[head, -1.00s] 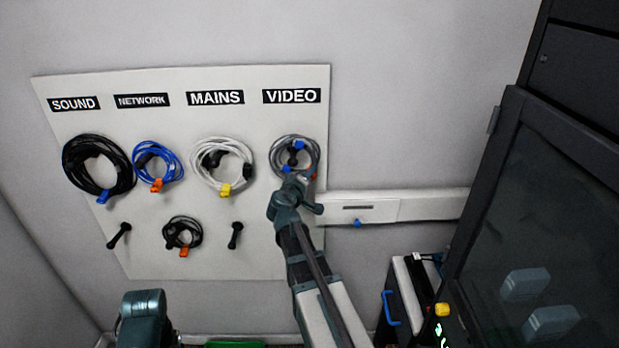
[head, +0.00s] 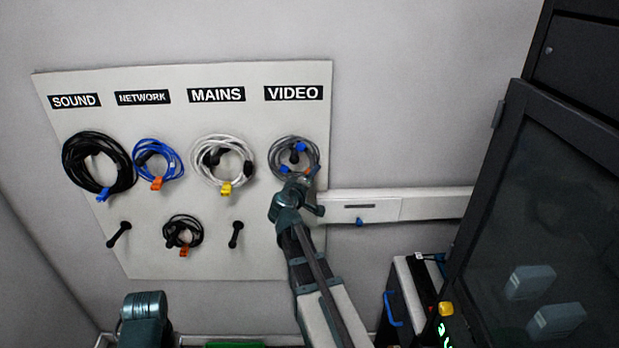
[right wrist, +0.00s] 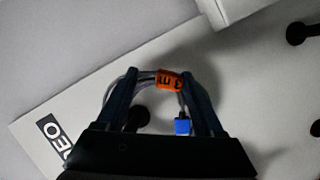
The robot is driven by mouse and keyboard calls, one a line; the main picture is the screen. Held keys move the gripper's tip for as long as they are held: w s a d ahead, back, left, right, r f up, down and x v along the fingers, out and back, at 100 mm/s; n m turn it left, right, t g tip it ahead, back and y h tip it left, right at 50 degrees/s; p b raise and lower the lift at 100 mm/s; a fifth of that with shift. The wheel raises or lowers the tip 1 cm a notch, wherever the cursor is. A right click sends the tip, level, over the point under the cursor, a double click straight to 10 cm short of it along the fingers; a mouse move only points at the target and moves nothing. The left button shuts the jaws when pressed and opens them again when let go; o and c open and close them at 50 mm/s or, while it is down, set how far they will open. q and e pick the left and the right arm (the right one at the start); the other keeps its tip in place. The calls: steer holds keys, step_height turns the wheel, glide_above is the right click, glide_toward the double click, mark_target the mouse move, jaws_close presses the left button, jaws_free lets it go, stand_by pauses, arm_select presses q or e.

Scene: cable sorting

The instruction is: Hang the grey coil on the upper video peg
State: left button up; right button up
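The grey coil (head: 274,160) hangs around the upper video peg (head: 296,151), below the VIDEO label (head: 293,93), with a blue connector and an orange tag on it. My right gripper (head: 304,180) is at the coil's lower edge. In the right wrist view its fingers (right wrist: 161,80) stand apart, with the coil's orange tag (right wrist: 168,81) between them and a visible gap beside the tag. The dark peg (right wrist: 138,116) shows inside the loop. Of my left arm only a link shows at the bottom left; its gripper is out of view.
On the board (head: 200,264) hang a black coil (head: 68,165), a blue coil (head: 178,165), a white coil (head: 199,165) and a small black coil (head: 170,228). Two lower pegs (head: 119,234) (head: 236,235) are bare. A wall trunking (head: 430,203) and dark cabinet (head: 500,200) are at right.

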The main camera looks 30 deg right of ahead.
steer(key=shift+a, duration=0.1)
steer(key=p+v, duration=0.3)
steer(key=v, duration=1)
steer(key=shift+s+a, duration=0.25)
steer(key=shift+r, duration=0.1)
steer(key=s+a+f+g+y+b, duration=0.3)
steer(key=s+a+f+y+b, duration=0.15)
steer(key=a+f, duration=0.6)
steer(key=s+a+f+g+y+b, duration=0.3)
steer(key=s+a+f+g, duration=0.15)
steer(key=a+f, duration=0.65)
steer(key=s+a+f+n+g+y+b, duration=0.1)
steer(key=s+a+f+n+g+y, duration=0.1)
steer(key=s+a, duration=0.6)
step_height(320, 180, down, 3)
steer(key=shift+a+r+y, duration=0.2)
steer(key=shift+a+y, duration=0.45)
steer(key=shift+y, duration=0.1)
